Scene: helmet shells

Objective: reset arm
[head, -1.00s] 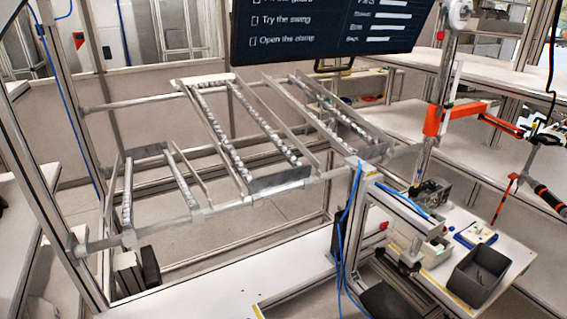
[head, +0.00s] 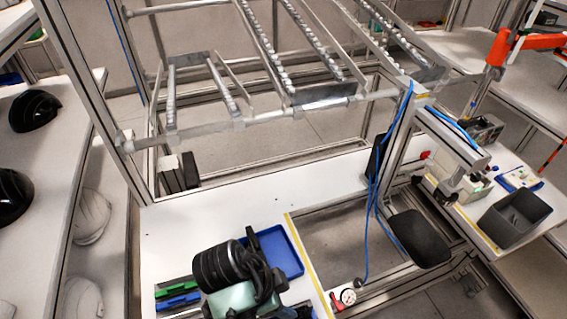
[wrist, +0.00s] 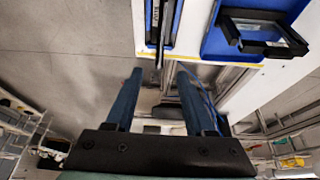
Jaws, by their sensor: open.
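My gripper (wrist: 160,78) shows in the wrist view with its two dark blue fingers apart and nothing between them. In the head view part of my arm, black and ribbed, is low in the middle over the white table (head: 190,225). The fingertips cannot be made out there.
A blue tray (head: 280,250) lies beside my arm; the wrist view shows a blue tray (wrist: 213,42) holding black parts. Black helmet shells (head: 35,110) and white shells (head: 90,215) sit on left shelves. A roller rack (head: 320,95) stands behind; a grey bin (head: 515,215) is at right.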

